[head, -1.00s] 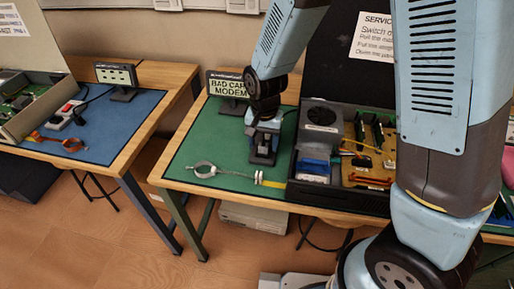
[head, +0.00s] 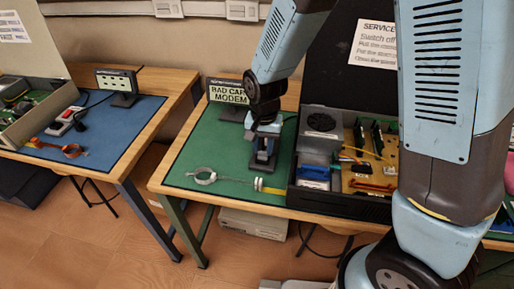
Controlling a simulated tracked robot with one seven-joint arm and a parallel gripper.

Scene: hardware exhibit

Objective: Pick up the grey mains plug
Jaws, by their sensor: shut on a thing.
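My gripper (head: 263,163) points down at the green mat (head: 225,155), between the wrist strap and the open computer case. Its jaws are shut on a small greyish thing that I take for the grey mains plug; the fingers hide most of it. I cannot tell whether it touches the mat. A thin dark cable shows just right of my gripper, near the case.
The open computer case (head: 330,202) stands close right of my gripper. A "BAD CAP MODEM" sign (head: 229,94) stands behind it. A coiled wrist strap (head: 205,176) lies left. Another bench with a blue mat (head: 115,127) stands farther left.

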